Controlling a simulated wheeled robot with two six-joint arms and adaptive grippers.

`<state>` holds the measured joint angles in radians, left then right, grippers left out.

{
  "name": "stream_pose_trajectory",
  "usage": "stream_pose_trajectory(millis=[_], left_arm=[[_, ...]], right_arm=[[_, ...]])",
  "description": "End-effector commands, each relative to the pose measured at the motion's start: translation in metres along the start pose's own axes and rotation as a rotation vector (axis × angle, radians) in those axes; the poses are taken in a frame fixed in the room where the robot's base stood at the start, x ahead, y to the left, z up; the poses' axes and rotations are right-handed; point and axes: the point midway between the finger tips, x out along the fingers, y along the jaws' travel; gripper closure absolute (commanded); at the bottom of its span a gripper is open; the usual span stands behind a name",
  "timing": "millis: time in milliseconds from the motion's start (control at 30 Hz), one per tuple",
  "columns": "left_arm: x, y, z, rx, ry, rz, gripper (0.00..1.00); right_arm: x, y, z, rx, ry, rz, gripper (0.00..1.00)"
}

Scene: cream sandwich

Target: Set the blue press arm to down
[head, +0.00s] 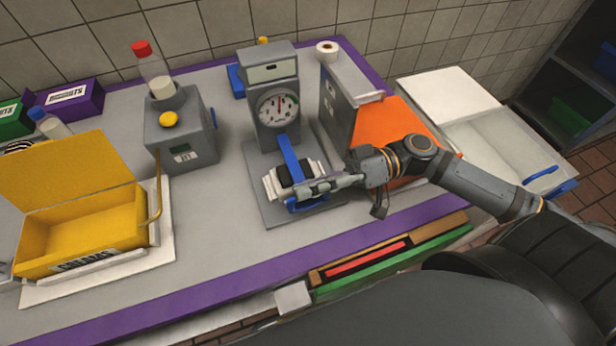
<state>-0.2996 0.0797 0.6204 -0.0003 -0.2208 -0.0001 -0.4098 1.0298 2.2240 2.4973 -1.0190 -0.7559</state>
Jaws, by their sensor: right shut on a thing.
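The grey press (269,105) with a round dial stands on the table near the middle of the head view. Its blue press arm (290,153) comes down in front of the column, sloping towards me. White slices with a dark block between or on them sit under the arm, partly hidden. My right gripper (301,189) reaches in from the right, shut at the low front end of the blue arm, where blue also shows below the fingers. The fingers hide the exact contact. My left gripper is not in view.
A yellow open box (88,236) stands at the left. A grey machine with a bottle (181,135) stands left of the press. A grey upright unit (338,108) and an orange board (392,130) lie close on the right, by my right arm.

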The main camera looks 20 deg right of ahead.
Motion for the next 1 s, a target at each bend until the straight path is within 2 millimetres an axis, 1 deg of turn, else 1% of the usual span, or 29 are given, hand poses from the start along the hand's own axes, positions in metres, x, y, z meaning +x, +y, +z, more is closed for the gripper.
stream_pose_trajectory(millis=[133,167,233,300,900,1000], left_arm=[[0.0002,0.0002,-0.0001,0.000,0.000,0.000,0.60],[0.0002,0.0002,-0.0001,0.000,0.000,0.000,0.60],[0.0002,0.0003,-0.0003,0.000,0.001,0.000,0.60],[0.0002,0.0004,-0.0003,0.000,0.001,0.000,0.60],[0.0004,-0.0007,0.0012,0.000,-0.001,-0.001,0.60],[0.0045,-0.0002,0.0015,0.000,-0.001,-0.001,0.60]], right_arm=[[0.0010,-0.0026,0.0023,0.004,-0.007,-0.009,1.00],[0.0010,-0.0026,0.0023,0.004,-0.008,-0.009,0.81],[0.0009,-0.0024,0.0023,0.004,-0.008,-0.008,0.71],[0.0008,-0.0020,0.0023,0.004,-0.008,-0.007,0.64],[0.0002,-0.0007,0.0015,0.002,-0.006,-0.003,0.64],[0.0001,0.0012,0.0013,0.001,-0.006,-0.002,0.64]])
